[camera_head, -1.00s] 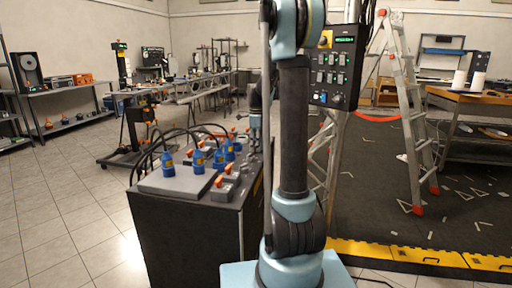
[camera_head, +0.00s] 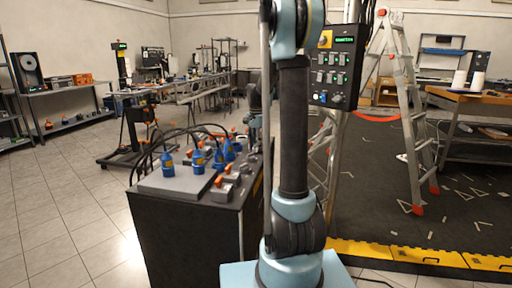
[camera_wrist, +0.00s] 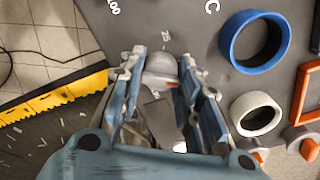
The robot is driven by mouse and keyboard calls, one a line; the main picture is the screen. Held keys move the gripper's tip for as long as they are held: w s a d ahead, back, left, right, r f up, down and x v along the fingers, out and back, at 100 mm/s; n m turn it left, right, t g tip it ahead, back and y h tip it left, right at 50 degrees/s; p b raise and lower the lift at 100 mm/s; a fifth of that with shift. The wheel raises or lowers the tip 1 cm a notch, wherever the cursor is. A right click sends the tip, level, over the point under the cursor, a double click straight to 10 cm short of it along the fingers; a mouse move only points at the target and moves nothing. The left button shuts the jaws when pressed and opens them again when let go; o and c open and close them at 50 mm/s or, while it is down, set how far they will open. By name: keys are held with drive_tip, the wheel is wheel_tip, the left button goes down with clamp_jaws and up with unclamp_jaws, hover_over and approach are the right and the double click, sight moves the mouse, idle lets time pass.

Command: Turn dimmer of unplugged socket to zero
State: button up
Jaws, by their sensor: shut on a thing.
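My gripper (camera_wrist: 160,78) is shut on a grey rounded dimmer knob (camera_wrist: 160,62) in the wrist view, one finger on each side. The knob stands on a dark grey panel (camera_wrist: 200,25) with white marks reading "100" and "25" near it. To its right is a blue ring-shaped socket (camera_wrist: 232,42), open with no plug in it, beside a white letter C. In the head view the panel box (camera_head: 195,230) stands left of my arm. My gripper is hidden there behind my own arm.
Blue plugs (camera_head: 168,163) with black cables stand on the box. A grey ring (camera_wrist: 238,115) and orange clips (camera_wrist: 302,95) lie near my gripper. A ladder (camera_head: 410,110) stands at right, near a yellow floor edge (camera_head: 390,251). Tiled floor at left is open.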

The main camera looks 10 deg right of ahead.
drive_tip(key=n, duration=0.7)
drive_tip(key=shift+w, duration=0.1)
drive_tip(key=n, duration=1.6)
drive_tip(key=shift+n, duration=0.3)
drive_tip(key=n, duration=0.3)
drive_tip(key=shift+n, duration=1.9)
